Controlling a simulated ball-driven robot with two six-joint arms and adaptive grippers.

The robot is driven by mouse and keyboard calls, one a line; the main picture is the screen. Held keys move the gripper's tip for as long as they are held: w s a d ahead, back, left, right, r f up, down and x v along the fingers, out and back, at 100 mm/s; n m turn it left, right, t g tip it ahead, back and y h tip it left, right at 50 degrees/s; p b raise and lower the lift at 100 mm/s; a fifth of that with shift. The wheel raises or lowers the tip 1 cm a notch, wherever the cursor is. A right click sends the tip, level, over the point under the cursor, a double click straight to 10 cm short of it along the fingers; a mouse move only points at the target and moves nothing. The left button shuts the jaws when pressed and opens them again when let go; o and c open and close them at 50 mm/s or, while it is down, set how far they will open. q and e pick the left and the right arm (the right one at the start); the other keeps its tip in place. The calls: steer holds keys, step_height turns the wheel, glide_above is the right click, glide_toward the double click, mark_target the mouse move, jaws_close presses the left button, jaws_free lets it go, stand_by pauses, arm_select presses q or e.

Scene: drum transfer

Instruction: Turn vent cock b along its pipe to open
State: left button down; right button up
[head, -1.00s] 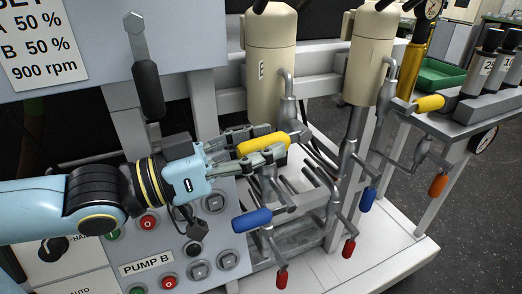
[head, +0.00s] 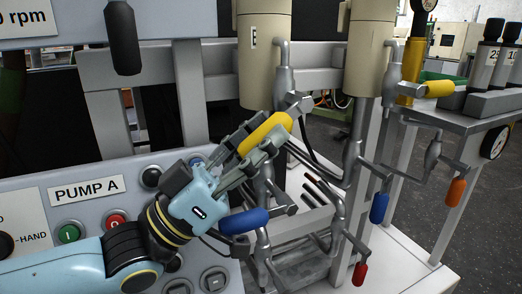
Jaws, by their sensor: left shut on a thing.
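A yellow-handled cock (head: 265,134) is at the middle of the head view, in front of the pipework below the left cream cylinder. Its handle slants up to the right, with its metal end at the upper right. My left gripper (head: 254,142) is shut around the yellow handle, one finger on each side. The fingers hide part of the handle. No label b shows on the cock, and I cannot tell how its handle lies to its pipe. A second yellow handle (head: 439,89) lies near level at the right bench. My right gripper is not in view.
A blue handle (head: 244,221) sits just below my left gripper. Another blue handle (head: 379,208), a red handle (head: 360,274) and an orange handle (head: 455,192) hang to the right. Cream cylinders (head: 265,60) stand behind. The pump panel (head: 40,215) is at left.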

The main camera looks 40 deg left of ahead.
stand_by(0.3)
arm_select(q)
steer(key=c, duration=1)
jaws_free()
steer(key=shift+d, duration=0.1)
steer(key=shift+a+f, duration=0.1)
steer(key=shift+a, duration=0.1)
steer(key=v, duration=1.2)
steer(key=shift+d, duration=0.1)
steer(key=shift+c, duration=0.4)
